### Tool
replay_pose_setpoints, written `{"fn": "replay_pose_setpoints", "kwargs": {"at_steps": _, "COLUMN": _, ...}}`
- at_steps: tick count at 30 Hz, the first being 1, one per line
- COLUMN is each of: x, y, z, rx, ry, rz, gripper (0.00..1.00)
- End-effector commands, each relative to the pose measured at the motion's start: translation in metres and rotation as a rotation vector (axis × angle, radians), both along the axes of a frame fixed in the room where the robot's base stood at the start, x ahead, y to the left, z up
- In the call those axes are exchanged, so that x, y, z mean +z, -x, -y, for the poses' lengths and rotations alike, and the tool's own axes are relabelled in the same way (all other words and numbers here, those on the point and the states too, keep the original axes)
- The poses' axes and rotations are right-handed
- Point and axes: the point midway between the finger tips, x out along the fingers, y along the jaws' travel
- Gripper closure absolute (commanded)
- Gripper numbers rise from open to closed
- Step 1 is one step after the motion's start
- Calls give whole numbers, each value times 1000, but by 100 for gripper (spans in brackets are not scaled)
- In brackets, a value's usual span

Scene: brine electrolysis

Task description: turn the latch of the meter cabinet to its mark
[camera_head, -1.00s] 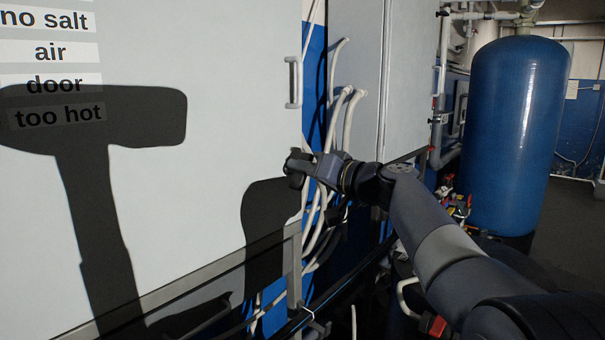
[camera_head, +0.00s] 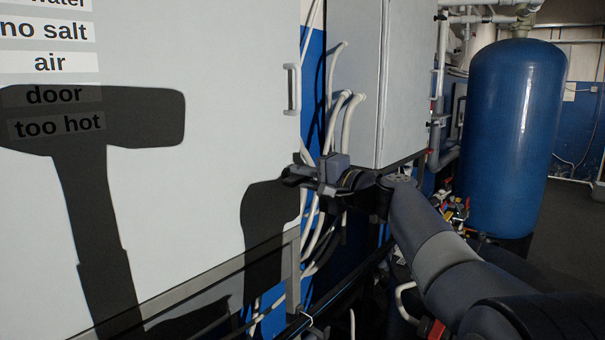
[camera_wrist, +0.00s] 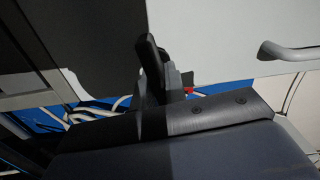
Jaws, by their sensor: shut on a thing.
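The meter cabinet (camera_head: 200,60) is the large pale grey box filling the left of the head view. It also shows in the wrist view (camera_wrist: 215,35). My gripper (camera_head: 290,176) is at the cabinet's right edge, below the door handle (camera_head: 292,88), with its jaws lying roughly level. It is shut on the latch, which the jaws hide. In the wrist view my gripper (camera_wrist: 150,62) shows as dark fingers in front of the cabinet. A small red spot (camera_wrist: 188,91) shows beside them; I cannot tell whether it is the mark.
Pale hoses (camera_head: 348,110) run down the blue wall just behind my gripper. A second grey cabinet (camera_head: 355,65) stands to the right of them. A tall blue tank (camera_head: 512,130) stands at the right. A metal rail (camera_head: 180,285) runs under the cabinet.

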Motion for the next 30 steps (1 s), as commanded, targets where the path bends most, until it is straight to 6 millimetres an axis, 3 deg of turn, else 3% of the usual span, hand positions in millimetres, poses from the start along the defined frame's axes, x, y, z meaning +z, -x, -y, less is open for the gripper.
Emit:
{"fn": "replay_pose_setpoints", "kwargs": {"at_steps": 10, "x": -1, "y": 0, "z": 0, "rx": 0, "ry": -76, "rz": -99, "gripper": 100}}
{"fn": "replay_pose_setpoints", "kwargs": {"at_steps": 25, "x": -2, "y": 0, "z": 0, "rx": 0, "ry": -88, "rz": -114, "gripper": 100}}
{"fn": "replay_pose_setpoints", "kwargs": {"at_steps": 26, "x": -2, "y": 0, "z": 0, "rx": 0, "ry": -88, "rz": -114, "gripper": 86}}
{"fn": "replay_pose_setpoints", "kwargs": {"at_steps": 30, "x": -2, "y": 0, "z": 0, "rx": 0, "ry": -87, "rz": -113, "gripper": 75}}
